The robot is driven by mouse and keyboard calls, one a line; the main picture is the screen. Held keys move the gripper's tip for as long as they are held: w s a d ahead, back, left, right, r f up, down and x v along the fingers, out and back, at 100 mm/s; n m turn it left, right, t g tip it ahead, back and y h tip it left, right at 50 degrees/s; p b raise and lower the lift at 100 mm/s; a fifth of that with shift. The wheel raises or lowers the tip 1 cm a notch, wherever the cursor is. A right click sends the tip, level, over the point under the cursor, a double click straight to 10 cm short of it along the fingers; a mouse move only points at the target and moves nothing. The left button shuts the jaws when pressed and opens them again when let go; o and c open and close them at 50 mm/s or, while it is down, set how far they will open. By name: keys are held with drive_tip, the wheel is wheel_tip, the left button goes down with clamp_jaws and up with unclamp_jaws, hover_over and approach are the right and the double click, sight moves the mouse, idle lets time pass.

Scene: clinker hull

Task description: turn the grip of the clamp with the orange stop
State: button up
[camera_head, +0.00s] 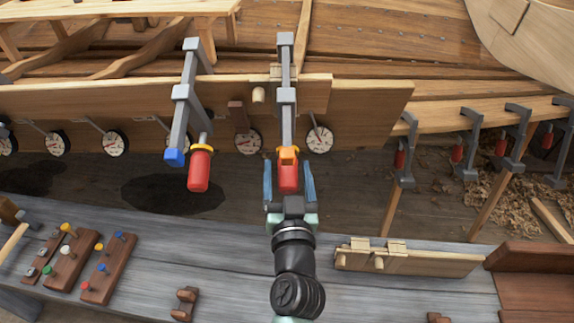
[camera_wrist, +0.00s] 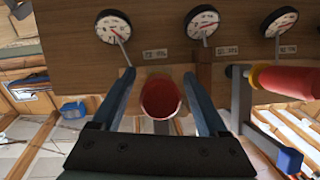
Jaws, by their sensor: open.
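The clamp with the orange stop (camera_head: 288,154) hangs on the plank at the middle of the head view, its grey bar upright. Its red grip (camera_head: 288,178) points down toward me, and its round red end shows in the wrist view (camera_wrist: 160,97). My gripper (camera_head: 289,182) is open, with one blue finger on each side of the red grip. In the wrist view the fingers (camera_wrist: 160,85) flank the grip with gaps showing on both sides. The orange stop is hidden behind the grip in the wrist view.
A second clamp with a blue stop (camera_head: 175,157) and red grip (camera_head: 200,170) stands close to the left; it also shows in the wrist view (camera_wrist: 285,80). Several round dials (camera_head: 320,140) line the plank. Several more clamps (camera_head: 468,145) hang at right. The grey bench (camera_head: 220,270) lies below.

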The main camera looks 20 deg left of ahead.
drive_tip(key=shift+w+a, duration=0.2)
drive_tip(key=shift+w, duration=0.15)
clamp_jaws()
drive_tip(key=shift+f+b, duration=0.1)
drive_tip(key=shift+b, duration=0.25)
drive_tip(key=shift+f+m+y+b, duration=0.15)
drive_tip(key=shift+m+y+b, duration=0.45)
drive_tip(key=shift+b, duration=0.65)
drive_tip(key=shift+m+g+y+b, duration=0.4)
drive_tip(key=shift+y+b, duration=0.1)
drive_tip(key=shift+b, duration=0.55)
drive_tip(key=m+y+b, duration=0.1)
drive_tip(key=b, duration=0.2)
drive_tip(key=shift+s+a+m, duration=0.15)
drive_tip(key=shift+m, duration=0.25)
drive_tip(key=shift+r+m+g+y+b, duration=0.3)
drive_tip(key=shift+m+y+b, duration=0.3)
drive_tip(key=shift+y+b, duration=0.15)
